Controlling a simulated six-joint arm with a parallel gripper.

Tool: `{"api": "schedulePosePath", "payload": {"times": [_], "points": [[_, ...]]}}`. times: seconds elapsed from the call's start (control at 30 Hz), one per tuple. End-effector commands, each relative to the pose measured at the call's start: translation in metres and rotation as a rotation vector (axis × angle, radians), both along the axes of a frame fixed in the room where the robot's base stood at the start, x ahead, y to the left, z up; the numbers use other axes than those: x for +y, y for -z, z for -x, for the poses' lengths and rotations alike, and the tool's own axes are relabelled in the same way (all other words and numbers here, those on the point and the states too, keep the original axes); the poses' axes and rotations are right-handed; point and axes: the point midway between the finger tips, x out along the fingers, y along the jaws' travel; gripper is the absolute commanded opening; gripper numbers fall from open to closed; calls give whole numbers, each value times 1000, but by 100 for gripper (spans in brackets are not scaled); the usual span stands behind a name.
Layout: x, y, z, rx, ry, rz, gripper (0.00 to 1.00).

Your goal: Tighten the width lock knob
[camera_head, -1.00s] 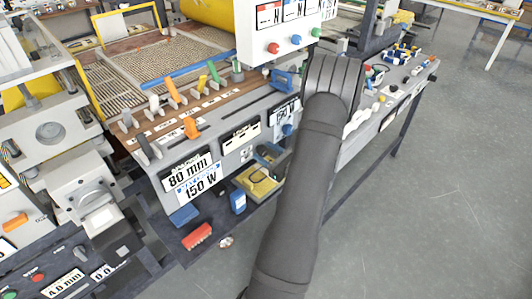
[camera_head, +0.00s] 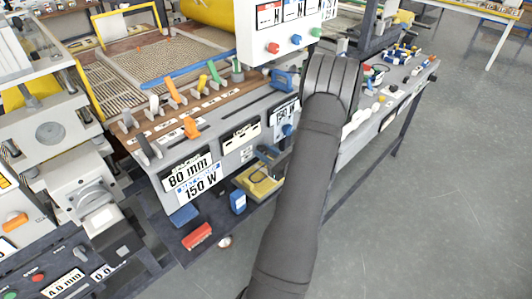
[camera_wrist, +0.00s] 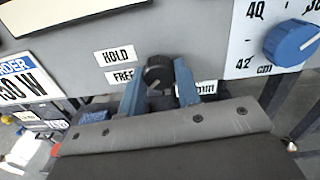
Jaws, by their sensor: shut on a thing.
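In the wrist view, a small black knob (camera_wrist: 157,74) sits on the grey front panel, just right of the HOLD label (camera_wrist: 117,55) and the FREE label (camera_wrist: 123,76). My gripper (camera_wrist: 160,70) is shut on this knob, with a blue finger on each side of it. I cannot tell for sure which label the knob's mark points to. In the head view, my dark arm covers the gripper and the knob.
A large blue dial (camera_wrist: 291,41) beside a centimetre scale is to the right of the knob. In the head view, several coloured levers line the machine's top edge, and a white box with red and blue buttons (camera_head: 272,48) hangs above. Grey floor is clear at right.

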Motion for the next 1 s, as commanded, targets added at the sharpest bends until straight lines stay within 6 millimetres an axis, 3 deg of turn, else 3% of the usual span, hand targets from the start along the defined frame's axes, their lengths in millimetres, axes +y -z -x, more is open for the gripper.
{"api": "schedulePosePath", "payload": {"times": [1.0], "points": [[1,0,1,644,0,-646,8]]}}
